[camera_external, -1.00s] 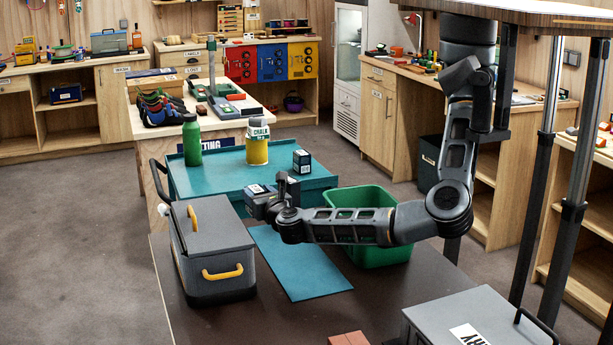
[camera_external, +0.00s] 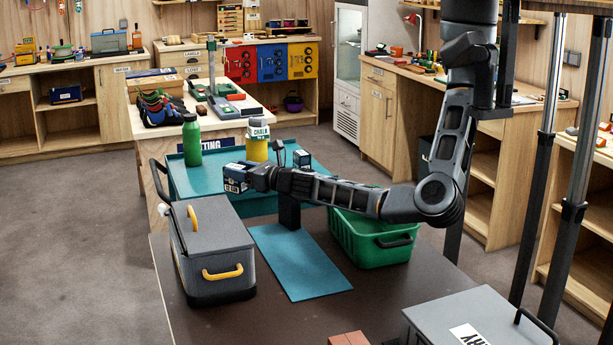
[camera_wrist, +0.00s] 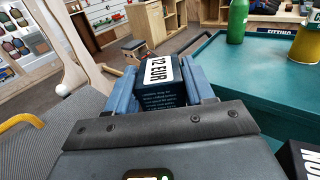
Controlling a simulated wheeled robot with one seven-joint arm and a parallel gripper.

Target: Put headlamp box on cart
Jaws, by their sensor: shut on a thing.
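My gripper (camera_external: 250,176) is shut on a small dark-blue box with a white "12 EUR" label (camera_external: 236,178), which I take as the headlamp box. In the wrist view the box (camera_wrist: 161,84) sits between the two blue fingers (camera_wrist: 165,86). It is held up in the air. The cart (camera_external: 218,180) has a teal tray top and a black handle at its left. In the external view the box overlaps the cart's near part; in the wrist view the cart top (camera_wrist: 235,82) lies to its right. I cannot tell the height between them.
On the cart stand a green bottle (camera_external: 192,141), a yellow chalk container (camera_external: 257,140) and another dark box (camera_external: 302,158). A grey cooler with yellow handles (camera_external: 214,250), a teal mat (camera_external: 297,263) and a green basket (camera_external: 372,240) are on the near table. The cart's front-left top looks clear.

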